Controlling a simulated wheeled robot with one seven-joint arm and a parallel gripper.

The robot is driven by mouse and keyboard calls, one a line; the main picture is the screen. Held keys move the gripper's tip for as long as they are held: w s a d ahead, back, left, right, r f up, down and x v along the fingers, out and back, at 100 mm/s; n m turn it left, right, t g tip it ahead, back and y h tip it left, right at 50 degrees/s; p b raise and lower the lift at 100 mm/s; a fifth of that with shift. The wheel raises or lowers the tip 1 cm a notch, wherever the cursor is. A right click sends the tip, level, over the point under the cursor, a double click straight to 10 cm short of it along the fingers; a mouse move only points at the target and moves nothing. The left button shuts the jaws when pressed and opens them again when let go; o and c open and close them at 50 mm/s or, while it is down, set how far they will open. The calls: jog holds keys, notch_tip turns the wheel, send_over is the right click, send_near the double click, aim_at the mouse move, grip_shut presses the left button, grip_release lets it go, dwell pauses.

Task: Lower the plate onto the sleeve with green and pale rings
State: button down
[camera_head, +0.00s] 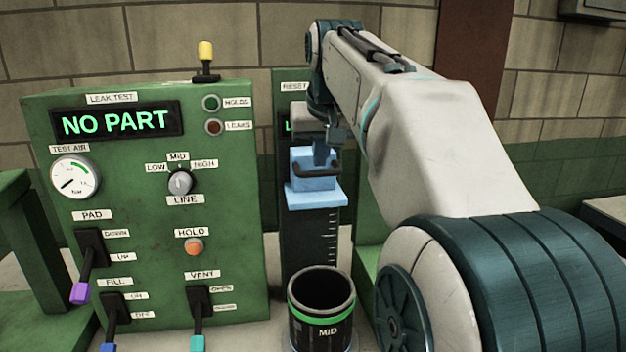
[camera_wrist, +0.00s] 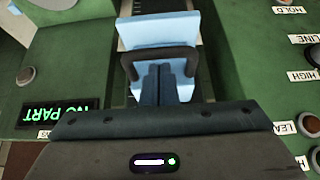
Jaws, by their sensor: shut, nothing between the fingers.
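A black open-topped sleeve (camera_head: 306,321) stands upright at the bottom centre of the head view, with a bright green ring and the label MID. A pale ring is not clear. The light blue plate (camera_head: 316,197) is above and behind it on a vertical scale, with a clear gap between. A blue block with a dark bar handle (camera_head: 318,171) rises from the plate. My gripper (camera_head: 320,157) is at the handle, its fingers shut together with nothing between them. In the wrist view the shut fingers (camera_wrist: 158,84) overlap the handle (camera_wrist: 130,65); contact cannot be told.
A green leak test panel (camera_head: 150,260) stands left, its display (camera_head: 117,122) reading NO PART. Its purple PAD lever (camera_head: 80,292), blue FILL lever (camera_head: 109,347) and teal VENT lever (camera_head: 197,343) point down. A partly hidden RESET panel (camera_head: 291,77) stands behind my arm.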

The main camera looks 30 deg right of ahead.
aim_at(319, 206)
notch_tip(319, 206, down, 17)
jog(key=b, duration=1.3)
jog(key=shift+f, duration=0.15)
dwell(0.8)
dwell(0.4)
notch_tip(319, 206, up, 8)
jog(key=p, duration=0.7)
dwell(0.5)
jog(key=s+a+f+n+g, duration=0.1)
jog(key=s+a+f, duration=0.3)
jog(key=s+f, duration=0.2)
jog(key=s+a+f+n+g+y, duration=0.1)
jog(key=s+a+f, duration=0.4)
jog(key=f, duration=0.5)
jog(key=s+a+f+n+p, duration=0.1)
jog(key=s+a+f, duration=0.3)
jog(key=s+f, duration=0.3)
jog(key=shift+a+f+g+y, duration=0.3)
jog(key=shift+a+f+g, duration=0.1)
jog(key=shift+f, duration=0.05)
